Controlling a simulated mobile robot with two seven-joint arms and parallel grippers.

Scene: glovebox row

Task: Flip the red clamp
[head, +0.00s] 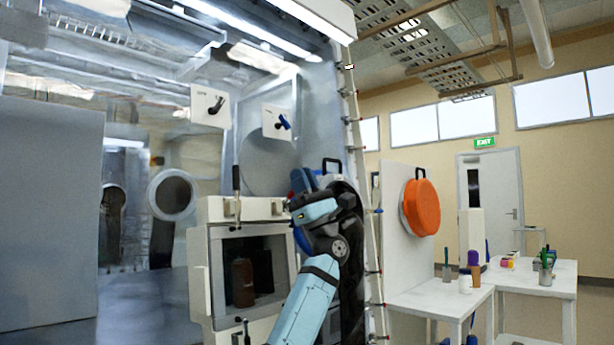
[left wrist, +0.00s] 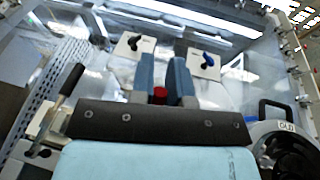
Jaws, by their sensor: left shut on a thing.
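My left gripper (head: 303,182) is raised in front of the glovebox, above the white box's right end. In the left wrist view its two blue fingers (left wrist: 165,80) stand close together, shut on a small red part (left wrist: 160,95), which looks like the red clamp. Only its red end shows between the finger bases; the rest is hidden. My right gripper is not in view.
A white box (head: 207,260) with an open front holds a brown bottle (head: 242,282). Two white panels carry a black handle (head: 217,105) and a blue handle (head: 283,122). An orange round cover (head: 420,208) and white tables (head: 440,297) stand to the right.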

